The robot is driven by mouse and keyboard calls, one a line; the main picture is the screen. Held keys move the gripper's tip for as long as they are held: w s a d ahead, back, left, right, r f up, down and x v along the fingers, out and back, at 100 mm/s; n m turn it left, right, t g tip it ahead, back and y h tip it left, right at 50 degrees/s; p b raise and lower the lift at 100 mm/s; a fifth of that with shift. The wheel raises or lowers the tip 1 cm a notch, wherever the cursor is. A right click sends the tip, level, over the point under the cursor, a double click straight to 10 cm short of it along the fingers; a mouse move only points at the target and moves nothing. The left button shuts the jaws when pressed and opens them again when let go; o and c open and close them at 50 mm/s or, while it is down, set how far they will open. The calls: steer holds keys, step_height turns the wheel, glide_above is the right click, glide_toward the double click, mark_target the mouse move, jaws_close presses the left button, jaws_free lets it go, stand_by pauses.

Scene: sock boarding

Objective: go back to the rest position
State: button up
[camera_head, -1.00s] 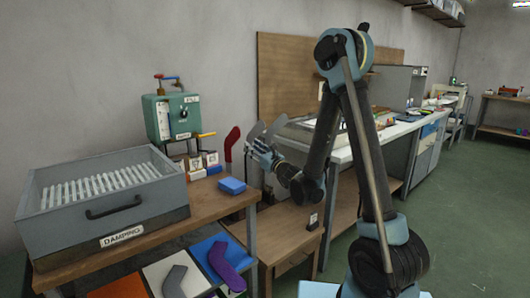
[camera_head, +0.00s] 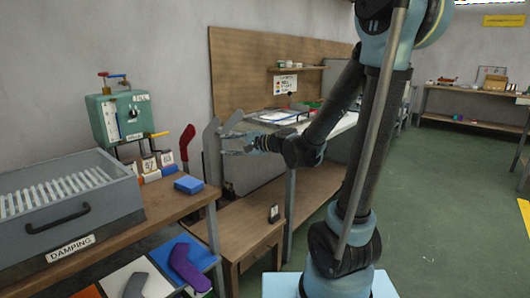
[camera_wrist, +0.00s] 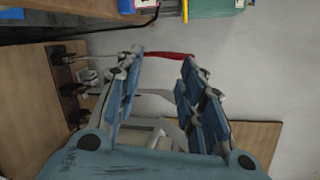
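My gripper (camera_head: 228,143) is at the end of my bent arm, just right of the grey upright sock form (camera_head: 211,155) in the head view. In the wrist view my gripper (camera_wrist: 160,62) shows two blue fingers spread apart with nothing held between them. A red upright form (camera_head: 187,143) stands left of the grey one. It also shows in the wrist view (camera_wrist: 172,55) beyond the fingertips. Whether a finger touches the grey form cannot be told.
A grey box labelled DAMPING (camera_head: 70,243) and a green gauge unit (camera_head: 120,117) are on the left bench. A blue block (camera_head: 188,185) lies near its edge. Purple (camera_head: 187,266) and grey (camera_head: 135,286) sock shapes lie in front. Open green floor (camera_head: 440,210) is at right.

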steer(key=s+d+f+n+g+h, duration=0.1)
steer(key=s+d+f+n+h, duration=0.2)
steer(key=s+d, duration=0.5)
steer(key=s+d+f+n+g+h, duration=0.2)
steer(key=s+d+f+h, duration=0.4)
steer(key=d, duration=0.7)
steer(key=s+d+f+n+g+h, duration=0.1)
steer(key=s+d+f+n+h, duration=0.3)
steer(key=s+d+f, duration=0.3)
steer(key=s+d+h, duration=0.1)
steer(key=s+d, duration=0.1)
steer(key=d, duration=0.2)
steer(key=shift+s+d+g, duration=0.3)
steer(key=shift+g, duration=0.1)
steer(key=shift+w+f, duration=0.2)
steer(key=shift+w, duration=0.25)
